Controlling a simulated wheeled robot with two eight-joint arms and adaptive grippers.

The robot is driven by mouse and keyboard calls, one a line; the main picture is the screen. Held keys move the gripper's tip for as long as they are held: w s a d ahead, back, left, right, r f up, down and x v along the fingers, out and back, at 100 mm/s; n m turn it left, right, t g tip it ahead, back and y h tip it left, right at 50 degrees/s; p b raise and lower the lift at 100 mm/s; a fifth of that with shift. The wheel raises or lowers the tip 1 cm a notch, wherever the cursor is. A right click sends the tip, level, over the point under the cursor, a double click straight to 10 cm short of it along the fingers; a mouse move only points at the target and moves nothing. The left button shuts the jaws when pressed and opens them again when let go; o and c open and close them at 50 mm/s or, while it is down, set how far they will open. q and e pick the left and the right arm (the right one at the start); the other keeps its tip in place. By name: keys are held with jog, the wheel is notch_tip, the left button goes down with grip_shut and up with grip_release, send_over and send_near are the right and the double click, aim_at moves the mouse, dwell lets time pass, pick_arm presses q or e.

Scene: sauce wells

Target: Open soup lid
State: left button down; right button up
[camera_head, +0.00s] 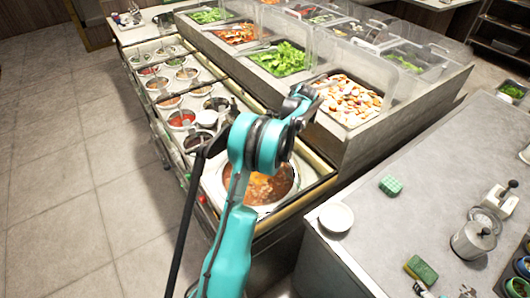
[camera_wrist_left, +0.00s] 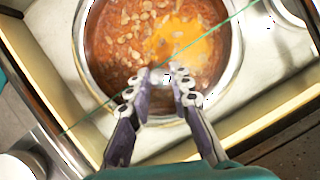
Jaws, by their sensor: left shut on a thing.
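The soup pot (camera_wrist_left: 236,62) is a round metal well with reddish-brown soup (camera_wrist_left: 112,22) in it, below my left gripper (camera_wrist_left: 161,77) in the left wrist view. The gripper's fingertips are close together over the near part of the pot, with a small pale piece of the soup lid (camera_wrist_left: 160,74) between them. The rest of the lid is hard to make out and seems clear. A thin green line, like a glass edge, crosses the view. In the head view, my left arm partly covers the soup (camera_head: 268,188). My right gripper is not in view.
Several small sauce wells (camera_head: 181,119) line the counter beyond the soup. Clear-covered food bins (camera_head: 350,98) stand on the raised shelf behind.

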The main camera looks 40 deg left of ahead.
pick_arm(q)
jog(key=shift+w+d, duration=0.1)
jog(key=shift+w, duration=0.4)
jog(key=c, duration=1.6)
grip_release()
jog(key=shift+c, duration=0.2)
jog(key=v, duration=1.2)
jog(key=shift+s, duration=0.1)
